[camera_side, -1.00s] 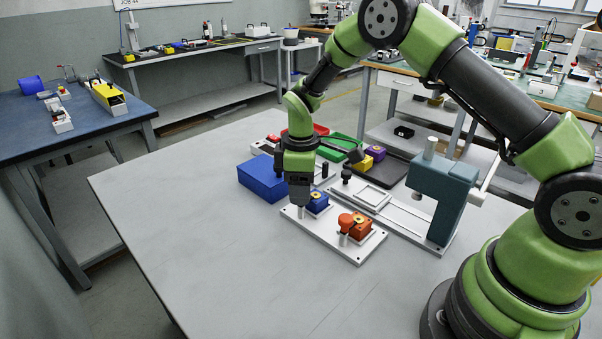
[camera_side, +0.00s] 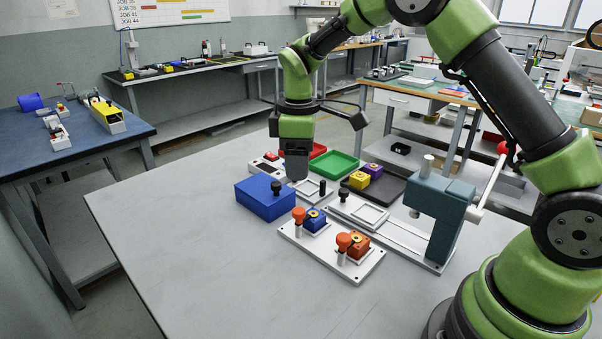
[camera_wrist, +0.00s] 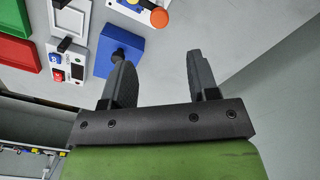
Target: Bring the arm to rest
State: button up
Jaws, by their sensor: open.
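My gripper (camera_side: 297,172) hangs fingers-down above the table, behind the blue box and higher than the fixture plate. In the wrist view its two dark fingers (camera_wrist: 160,68) are spread apart with nothing between them. The light fixture plate (camera_side: 318,258) holds a blue block (camera_side: 315,221) and an orange block (camera_side: 358,247). An orange-topped clamp (camera_side: 298,215) stands beside the blue block, and another (camera_side: 344,240) stands beside the orange block. My gripper is apart from all of these.
A blue box (camera_side: 262,203) with a black knob stands near my gripper. A teal gantry press (camera_side: 435,205) stands to the right. A dark tray (camera_side: 390,190) holds yellow and purple blocks. Green (camera_side: 335,163) and red (camera_side: 318,150) trays lie behind. The table's front left is clear.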

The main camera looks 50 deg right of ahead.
jog(key=s+a+r+m+t, duration=0.1)
jog(key=s+r+m+t, duration=0.2)
jog(key=r, duration=0.4)
jog(key=s+a+r+m+t+y, duration=0.1)
jog(key=s+r+m+t, duration=0.1)
jog(key=s, duration=0.8)
jog(key=s+a+r+m+t+y, duration=0.1)
jog(key=s+r+m, duration=0.4)
jog(key=s, duration=0.5)
jog(key=shift+a+m+t, duration=0.3)
jog(key=shift+m+t, duration=0.3)
jog(key=shift+m, duration=0.3)
jog(key=shift+r, duration=0.1)
